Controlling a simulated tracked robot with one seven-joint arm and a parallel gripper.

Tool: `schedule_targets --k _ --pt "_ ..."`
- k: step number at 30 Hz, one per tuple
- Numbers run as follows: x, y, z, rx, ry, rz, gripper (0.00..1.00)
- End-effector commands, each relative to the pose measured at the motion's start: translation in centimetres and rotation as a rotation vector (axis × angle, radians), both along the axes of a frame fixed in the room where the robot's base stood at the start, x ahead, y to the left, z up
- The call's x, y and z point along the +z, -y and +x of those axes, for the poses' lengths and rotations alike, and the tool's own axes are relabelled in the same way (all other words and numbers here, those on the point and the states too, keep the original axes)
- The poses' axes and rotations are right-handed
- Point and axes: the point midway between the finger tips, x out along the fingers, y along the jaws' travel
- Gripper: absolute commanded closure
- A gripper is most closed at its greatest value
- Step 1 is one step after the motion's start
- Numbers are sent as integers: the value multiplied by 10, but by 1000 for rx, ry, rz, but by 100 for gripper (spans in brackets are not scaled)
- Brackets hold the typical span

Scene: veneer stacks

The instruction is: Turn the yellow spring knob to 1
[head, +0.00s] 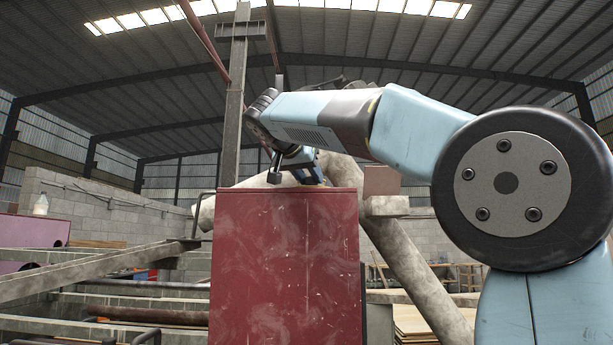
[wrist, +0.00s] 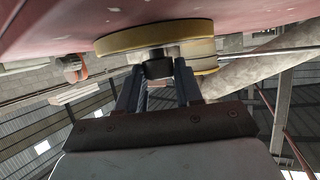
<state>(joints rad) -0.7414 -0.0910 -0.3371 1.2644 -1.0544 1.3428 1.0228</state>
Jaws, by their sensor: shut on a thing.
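In the wrist view a yellow round knob (wrist: 122,42) sits against a dull red surface (wrist: 60,22), with a small black block (wrist: 157,67) at its near side. My gripper (wrist: 158,78) reaches up to the knob from below, its two dark fingers on either side of the black block and shut on it. A second yellow round part (wrist: 205,62) shows just behind to the right. No marks or numbers on the knob can be read. In the head view my gripper is mostly hidden behind the top of a red cabinet (head: 285,270), and the knob does not show.
The red cabinet stands directly in front of me. Thick pale pipes (head: 400,255) rise behind it, near a metal post (head: 234,100). Beams and rails (head: 90,275) run at the left. A block wall (head: 100,210) stands farther back.

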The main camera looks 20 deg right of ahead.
Motion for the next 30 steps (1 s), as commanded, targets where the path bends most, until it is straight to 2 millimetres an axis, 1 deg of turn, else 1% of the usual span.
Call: schedule_targets --k 1,5,6,12,17,23,30 --pt "0 -1 0 2 1 -1 81" --pt "0 -1 0 3 1 0 94" --pt "0 -8 1 7 0 -1 95" --pt "0 -5 0 25 1 0 95" --pt "0 -2 -1 81 3 0 95" --pt "1 1 -3 214 4 1 95" --pt "1 4 -4 433 5 3 95"
